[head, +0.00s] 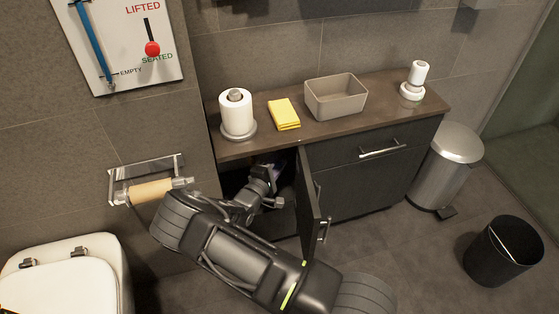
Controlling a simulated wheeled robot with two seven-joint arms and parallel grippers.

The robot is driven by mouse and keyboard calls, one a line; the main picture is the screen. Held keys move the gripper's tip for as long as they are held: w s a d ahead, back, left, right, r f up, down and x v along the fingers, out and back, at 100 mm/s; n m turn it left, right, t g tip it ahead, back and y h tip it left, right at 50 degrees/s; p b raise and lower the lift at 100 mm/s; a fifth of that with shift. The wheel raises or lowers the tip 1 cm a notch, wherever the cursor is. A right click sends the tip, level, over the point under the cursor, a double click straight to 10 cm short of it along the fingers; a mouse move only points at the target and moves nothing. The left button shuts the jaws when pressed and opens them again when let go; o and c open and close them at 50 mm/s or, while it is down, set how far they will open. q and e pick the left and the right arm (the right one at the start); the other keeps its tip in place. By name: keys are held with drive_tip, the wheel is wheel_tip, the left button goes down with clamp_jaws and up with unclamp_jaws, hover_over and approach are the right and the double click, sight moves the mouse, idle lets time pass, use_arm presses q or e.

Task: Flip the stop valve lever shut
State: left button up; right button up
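The stop valve and its lever cannot be made out; the inside of the vanity cabinet is dark and mostly blocked by my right arm. The left cabinet door (310,198) stands open, seen nearly edge-on. My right gripper (268,173) reaches into the dark opening, just left of this door and under the countertop. Its fingers are in shadow, so I cannot tell whether they are open or shut, or whether they touch anything. My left gripper is not in view.
The vanity countertop (300,133) above holds a paper roll (236,114), yellow cloths (284,114), a bin (336,96) and a white dispenser (415,82). A toilet (65,278) stands left, below a cardboard roll (150,191) on a holder. Two trash cans (448,165) (503,252) stand right.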

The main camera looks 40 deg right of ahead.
clamp_jaws()
idle(1.3)
drive_tip(key=shift+f+m+y+p, duration=0.3)
drive_tip(key=shift+m+p, duration=0.2)
drive_tip(key=shift+p, duration=0.35)
drive_tip(key=shift+f, duration=0.3)
